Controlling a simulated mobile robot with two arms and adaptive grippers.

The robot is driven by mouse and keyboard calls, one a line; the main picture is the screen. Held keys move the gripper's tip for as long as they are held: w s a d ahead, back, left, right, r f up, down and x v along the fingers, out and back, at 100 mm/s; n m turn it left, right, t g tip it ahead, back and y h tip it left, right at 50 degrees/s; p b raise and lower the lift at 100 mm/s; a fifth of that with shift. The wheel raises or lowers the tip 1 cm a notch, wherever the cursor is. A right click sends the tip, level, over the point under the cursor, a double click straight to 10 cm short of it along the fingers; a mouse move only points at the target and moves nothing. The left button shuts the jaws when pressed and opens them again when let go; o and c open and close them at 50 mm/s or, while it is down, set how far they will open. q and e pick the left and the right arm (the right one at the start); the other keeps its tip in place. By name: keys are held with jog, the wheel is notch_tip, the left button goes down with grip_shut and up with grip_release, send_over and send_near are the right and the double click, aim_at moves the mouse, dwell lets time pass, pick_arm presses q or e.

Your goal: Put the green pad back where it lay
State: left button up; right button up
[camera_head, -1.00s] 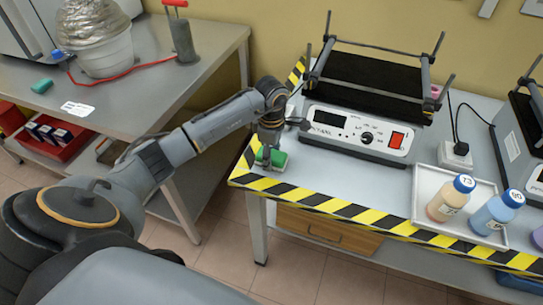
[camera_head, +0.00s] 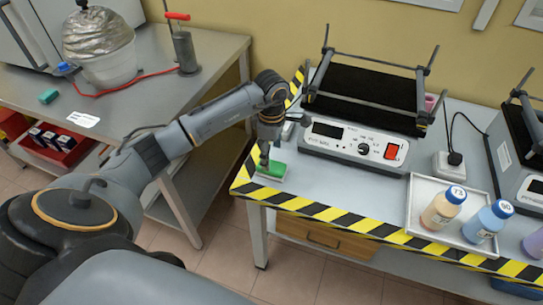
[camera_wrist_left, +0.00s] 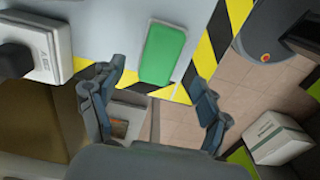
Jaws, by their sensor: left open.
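The green pad (camera_head: 275,170) lies flat near the front left corner of the bench, inside the yellow-black tape. It also shows in the left wrist view (camera_wrist_left: 163,53), with a pale border around it. My left gripper (camera_head: 265,158) is close by the pad in the head view and partly overlaps it. In the left wrist view the gripper (camera_wrist_left: 155,102) has its fingers spread wide with nothing between them, and the pad lies beyond the tips. My right gripper is not in view.
The shaker (camera_head: 355,146) stands just right of the pad. A white tray (camera_head: 418,200) with bottles is further right. A teal block (camera_head: 48,96) lies on the grey side table (camera_head: 140,105).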

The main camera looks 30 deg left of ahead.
aim_at(271, 165)
pick_arm(q)
notch_tip(271, 165, up, 6)
jog(key=p, duration=0.2)
jog(key=shift+p, duration=0.35)
